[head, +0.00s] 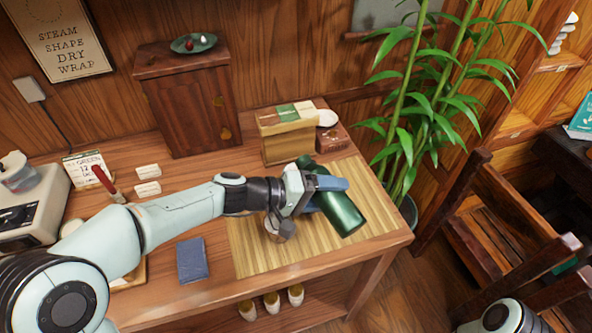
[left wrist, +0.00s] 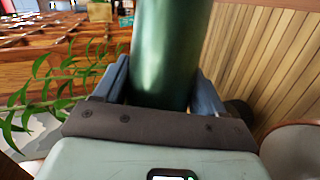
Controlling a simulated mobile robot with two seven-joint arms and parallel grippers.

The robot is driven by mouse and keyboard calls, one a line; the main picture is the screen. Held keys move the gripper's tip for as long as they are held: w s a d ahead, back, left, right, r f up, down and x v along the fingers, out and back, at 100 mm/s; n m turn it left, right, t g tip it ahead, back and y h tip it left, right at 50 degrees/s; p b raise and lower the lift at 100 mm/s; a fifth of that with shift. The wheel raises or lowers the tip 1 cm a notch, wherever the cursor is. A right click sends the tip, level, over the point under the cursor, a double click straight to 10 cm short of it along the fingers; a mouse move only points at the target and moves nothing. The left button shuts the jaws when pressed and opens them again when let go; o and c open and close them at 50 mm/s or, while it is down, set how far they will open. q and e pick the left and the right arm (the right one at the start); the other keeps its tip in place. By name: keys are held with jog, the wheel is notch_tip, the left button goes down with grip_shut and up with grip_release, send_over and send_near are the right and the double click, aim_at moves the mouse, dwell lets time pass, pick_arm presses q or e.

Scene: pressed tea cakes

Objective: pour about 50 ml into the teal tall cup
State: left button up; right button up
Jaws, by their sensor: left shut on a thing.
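My left gripper (head: 322,183) is shut on a dark green cylindrical bottle (head: 341,208), above the bamboo mat (head: 375,215). The bottle leans in the head view, its lower end toward the bottom right. I cannot pick out a teal tall cup in either view. A small pale round vessel (head: 272,233) is partly hidden below my left wrist. My right gripper is not in view.
A wooden cabinet (head: 190,105), a tan box (head: 287,138) and a potted bamboo (head: 408,110) stand behind. A blue booklet (head: 192,259) lies left of the mat. Several small jars (head: 271,303) stand on the lower shelf. The mat's right part is clear.

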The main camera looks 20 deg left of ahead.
pick_arm(q)
jog(key=shift+s+d+r+m+y+b, duration=0.35)
jog(key=shift+r+m+y, duration=0.1)
jog(key=shift+m, duration=0.25)
jog(key=shift+w+f+b, duration=0.1)
jog(key=shift+f+b, duration=0.1)
jog(key=shift+b, duration=0.1)
jog(key=shift+a+f+m+t+y+b, duration=0.15)
jog(key=shift+m+t+y+b, duration=0.15)
jog(key=shift+m+b, duration=0.15)
jog(key=shift+w+a+m+b, duration=0.15)
jog(key=shift+w+m+b, duration=0.1)
jog(key=shift+b, duration=0.2)
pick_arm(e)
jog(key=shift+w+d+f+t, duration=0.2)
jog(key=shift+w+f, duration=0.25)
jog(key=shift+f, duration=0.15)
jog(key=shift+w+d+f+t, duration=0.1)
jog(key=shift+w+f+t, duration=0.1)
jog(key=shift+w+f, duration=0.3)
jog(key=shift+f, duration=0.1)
